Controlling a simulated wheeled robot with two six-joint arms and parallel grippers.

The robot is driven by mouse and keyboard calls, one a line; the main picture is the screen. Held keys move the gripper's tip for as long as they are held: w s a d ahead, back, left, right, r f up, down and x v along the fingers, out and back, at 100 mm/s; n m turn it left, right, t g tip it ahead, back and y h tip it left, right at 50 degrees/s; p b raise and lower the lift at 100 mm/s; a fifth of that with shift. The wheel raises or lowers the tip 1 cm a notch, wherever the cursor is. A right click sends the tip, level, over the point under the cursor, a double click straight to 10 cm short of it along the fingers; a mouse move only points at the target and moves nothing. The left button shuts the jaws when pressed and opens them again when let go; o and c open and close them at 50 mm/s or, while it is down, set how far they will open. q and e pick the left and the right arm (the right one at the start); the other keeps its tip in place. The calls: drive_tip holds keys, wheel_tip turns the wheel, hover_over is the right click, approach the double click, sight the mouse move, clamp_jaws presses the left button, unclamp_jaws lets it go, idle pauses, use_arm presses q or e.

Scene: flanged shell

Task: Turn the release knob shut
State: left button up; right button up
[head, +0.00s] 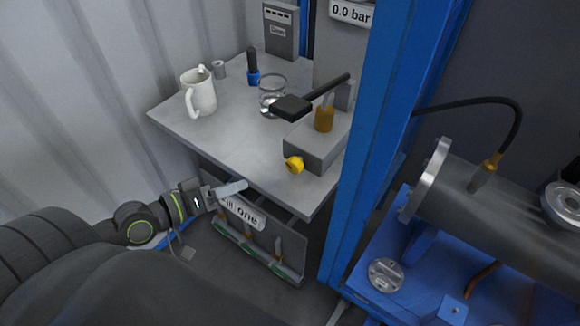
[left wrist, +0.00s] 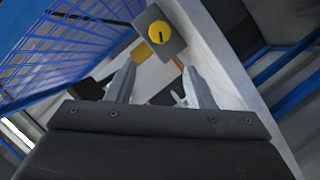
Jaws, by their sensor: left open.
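The yellow release knob (head: 294,164) sits on the front face of a grey block (head: 318,150) at the table's front right. In the left wrist view the knob (left wrist: 160,33) is a yellow disc with a dark mark running roughly up and down, above and beyond my fingertips. My left gripper (head: 232,188) is below and left of the knob in the head view, near the table's front edge. Its fingers (left wrist: 158,75) are apart with nothing between them, clear of the knob. My right gripper is not in view.
A grey table (head: 220,150) bears a white mug (head: 199,92), a glass jar (head: 272,95) and a black-handled pump lever (head: 292,107). A labelled panel (head: 262,240) hangs below its front edge. A blue post (head: 365,160) stands to the right of the knob.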

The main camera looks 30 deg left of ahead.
sight(291, 167)
use_arm(q)
drive_tip(key=x, duration=1.5)
drive_tip(key=shift+w+d+f, duration=0.1)
drive_tip(key=shift+w+f, duration=0.05)
drive_tip(key=shift+w, duration=0.15)
drive_tip(key=shift+p, duration=0.3)
drive_tip(key=c, duration=0.7)
